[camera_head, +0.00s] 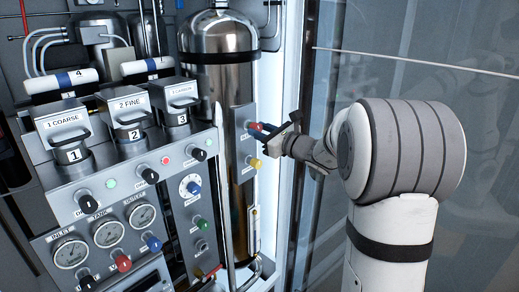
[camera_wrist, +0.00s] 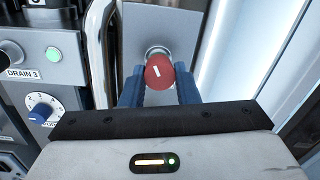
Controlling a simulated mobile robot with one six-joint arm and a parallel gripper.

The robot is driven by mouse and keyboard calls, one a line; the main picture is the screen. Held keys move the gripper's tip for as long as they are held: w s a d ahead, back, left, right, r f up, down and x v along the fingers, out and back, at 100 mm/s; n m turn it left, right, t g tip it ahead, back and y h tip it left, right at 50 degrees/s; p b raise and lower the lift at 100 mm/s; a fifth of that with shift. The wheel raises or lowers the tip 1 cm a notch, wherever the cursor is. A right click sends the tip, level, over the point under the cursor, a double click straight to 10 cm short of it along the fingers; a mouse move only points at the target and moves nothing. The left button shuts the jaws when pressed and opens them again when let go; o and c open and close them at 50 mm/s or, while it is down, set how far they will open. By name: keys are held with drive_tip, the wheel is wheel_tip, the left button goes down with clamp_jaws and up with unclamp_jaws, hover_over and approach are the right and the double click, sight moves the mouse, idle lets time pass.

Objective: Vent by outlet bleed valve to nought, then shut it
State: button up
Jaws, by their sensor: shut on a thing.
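My gripper (camera_head: 268,132) is at the upright metal plate beside the tall steel cylinder. In the wrist view its two blue fingers stand either side of a red knob (camera_wrist: 159,72) with a short white mark, and are shut on it. The knob's name is not visible, so I cannot tell whether it is the outlet bleed valve. The OUTLET gauge (camera_head: 142,215) is on the lower left panel, right of the TANK gauge (camera_head: 108,233) and INLET gauge (camera_head: 70,253). The needle readings are too small to tell.
A yellow knob (camera_head: 255,162) sits below the red one on the same plate. The steel cylinder (camera_head: 218,50) stands left of my gripper. A blue dial (camera_wrist: 41,111) and a DRAIN 3 label (camera_wrist: 23,73) lie to the left. A glass pane (camera_head: 335,150) is behind my arm.

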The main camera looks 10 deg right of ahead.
drive_tip(key=shift+f+n+g+y+b, duration=0.1)
drive_tip(key=shift+n+g+y+b, duration=0.2)
drive_tip(key=shift+n+b, duration=6.2)
drive_tip(key=shift+f+n+g+y+b, duration=0.1)
drive_tip(key=shift+n+y+b, duration=0.3)
drive_tip(key=shift+n+b, duration=6.05)
drive_tip(key=m+b, duration=0.3)
drive_tip(key=b, duration=0.1)
drive_tip(key=shift+r+m, duration=0.1)
drive_tip(key=shift+m, duration=0.15)
drive_tip(key=o, duration=0.8)
drive_tip(key=shift+c, duration=0.2)
drive_tip(key=shift+o, duration=1)
drive_tip(key=shift+r, duration=0.2)
drive_tip(key=shift+d, duration=0.1)
drive_tip(key=v, duration=0.7)
drive_tip(key=shift+s+d+p, duration=0.2)
drive_tip(key=shift+s+p, duration=0.1)
